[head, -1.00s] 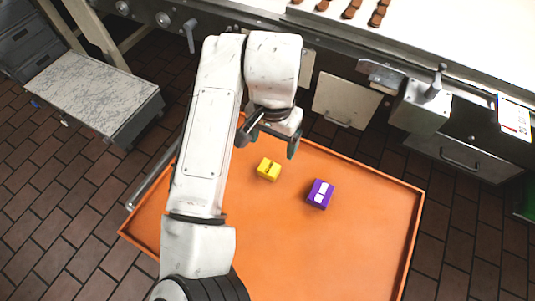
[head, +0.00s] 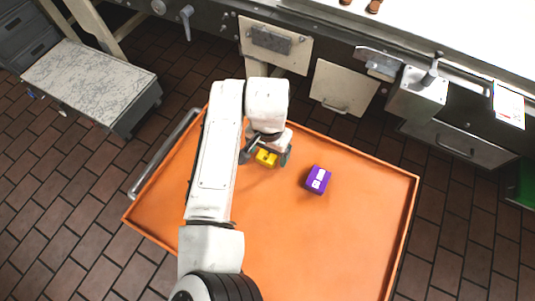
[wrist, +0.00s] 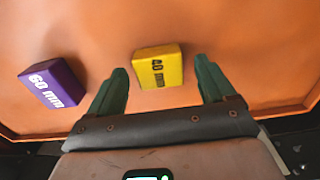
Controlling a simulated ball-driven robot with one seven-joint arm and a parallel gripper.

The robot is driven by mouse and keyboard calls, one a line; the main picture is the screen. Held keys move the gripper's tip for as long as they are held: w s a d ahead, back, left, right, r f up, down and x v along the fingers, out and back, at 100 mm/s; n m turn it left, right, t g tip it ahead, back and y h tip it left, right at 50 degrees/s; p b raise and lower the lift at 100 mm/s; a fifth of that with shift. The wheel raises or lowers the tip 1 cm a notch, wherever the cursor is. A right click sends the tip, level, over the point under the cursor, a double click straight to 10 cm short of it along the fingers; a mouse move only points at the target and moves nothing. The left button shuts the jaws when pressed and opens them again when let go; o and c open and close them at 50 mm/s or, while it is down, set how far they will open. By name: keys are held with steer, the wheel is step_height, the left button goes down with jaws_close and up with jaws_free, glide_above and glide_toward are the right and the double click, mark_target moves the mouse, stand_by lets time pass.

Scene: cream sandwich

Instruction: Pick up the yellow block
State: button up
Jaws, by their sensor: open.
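The yellow block (head: 266,158), marked "40 mm" in the wrist view (wrist: 159,67), lies on the orange tray (head: 340,250). My gripper (head: 266,157) is open, with its fingers at either side of the yellow block in the head view. In the wrist view the two green fingertips of my gripper (wrist: 163,74) point toward the block, which lies between and slightly beyond them, closer to the right finger. I cannot tell the exact height of the fingers above the tray. Part of the block is hidden by my gripper in the head view.
A purple block (head: 318,180), marked "60 mm" in the wrist view (wrist: 53,86), lies on the tray to the right in the head view. The tray has a raised rim. A conveyor (head: 440,30) with a metal frame stands behind it. The front tray area is clear.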

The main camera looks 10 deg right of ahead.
steer(key=shift+c, duration=0.5)
steer(key=c, duration=1)
steer(key=shift+c, duration=0.3)
steer(key=shift+r, duration=0.2)
